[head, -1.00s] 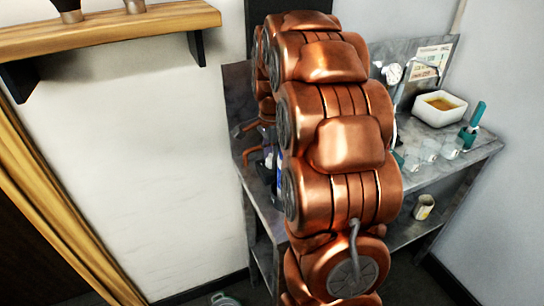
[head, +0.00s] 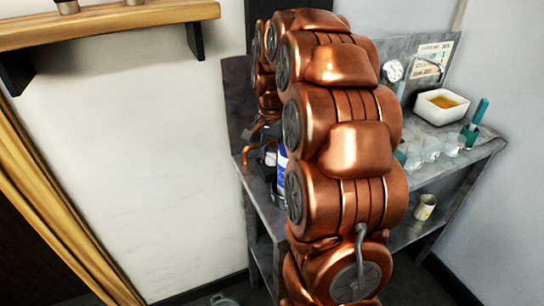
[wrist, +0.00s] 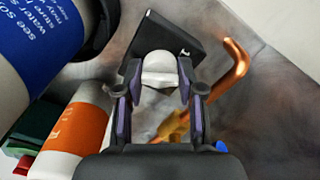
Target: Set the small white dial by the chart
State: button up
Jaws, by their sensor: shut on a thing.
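A small white dial (wrist: 157,68) with a rounded top shows in the wrist view, set on a dark box (wrist: 178,40). My gripper (wrist: 159,82) is shut on it, one finger on each side. The box's far edge shows beyond the fingers. The chart (head: 433,56) hangs on the back panel at the right in the head view. A round white-faced gauge (head: 393,70) is just left of it.
An orange copper pipe (wrist: 236,68) bends close on the right in the wrist view. A blue-labelled container (wrist: 42,40) and an orange-banded one (wrist: 78,130) crowd the left. A white bowl (head: 441,106) and several glasses stand on the grey bench (head: 478,152).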

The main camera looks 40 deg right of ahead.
aim_at(272, 154)
jog(key=n+b, duration=0.1)
jog(key=n, duration=0.5)
jog(key=shift+n, duration=0.3)
dwell(0.4)
jog(key=o, duration=1.1)
jog(key=shift+o, duration=0.2)
jog(key=shift+r, duration=0.1)
notch_tip(272, 154, up, 12)
dwell(0.4)
